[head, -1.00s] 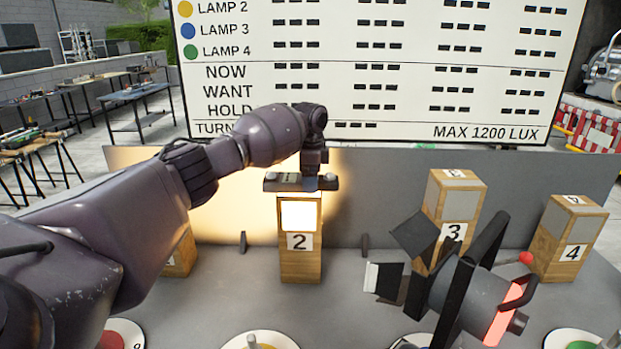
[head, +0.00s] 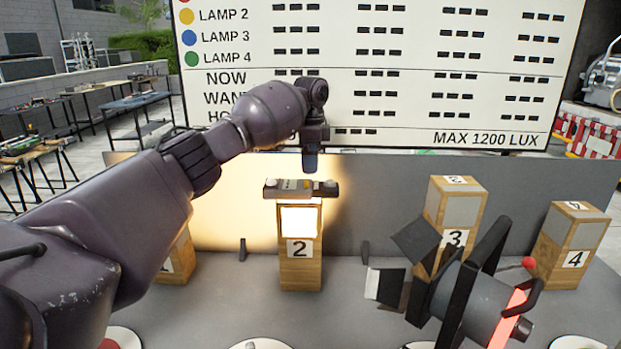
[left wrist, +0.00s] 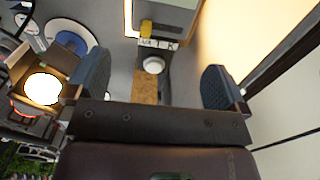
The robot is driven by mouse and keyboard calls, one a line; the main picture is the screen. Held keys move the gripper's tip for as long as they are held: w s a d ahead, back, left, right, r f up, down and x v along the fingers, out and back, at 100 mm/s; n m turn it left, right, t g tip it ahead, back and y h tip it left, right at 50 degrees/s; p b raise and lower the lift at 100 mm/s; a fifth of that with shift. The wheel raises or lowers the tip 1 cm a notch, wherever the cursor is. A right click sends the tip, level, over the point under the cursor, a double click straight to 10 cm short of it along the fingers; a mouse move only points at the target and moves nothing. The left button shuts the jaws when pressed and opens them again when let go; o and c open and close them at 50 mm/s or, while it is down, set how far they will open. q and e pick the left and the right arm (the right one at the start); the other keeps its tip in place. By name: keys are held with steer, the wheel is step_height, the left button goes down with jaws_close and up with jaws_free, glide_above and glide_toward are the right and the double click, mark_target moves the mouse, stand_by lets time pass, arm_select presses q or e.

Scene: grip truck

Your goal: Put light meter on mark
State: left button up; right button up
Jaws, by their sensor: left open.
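The light meter (head: 300,188), a dark bar with a pale round part at each end, lies across the top of the wooden block marked 2 (head: 300,262). My left gripper (head: 311,166) is open and empty, just above and behind the meter, apart from it. In the left wrist view the two fingers stand wide apart, and a white dome of the meter (left wrist: 153,66) shows between them. Whether the meter sits exactly on a mark cannot be told. My right gripper is not in view.
Blocks 3 (head: 453,215) and 4 (head: 572,243) stand to the right; block 1 (head: 176,262) is partly behind my left arm. A black lamp (head: 470,300) stands at front right. A large readout board (head: 380,80) rises behind the grey back wall (head: 385,195).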

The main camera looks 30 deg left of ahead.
mark_target(310, 185)
arm_select(q)
steer(key=shift+r, duration=2.25)
steer(key=shift+f, duration=0.1)
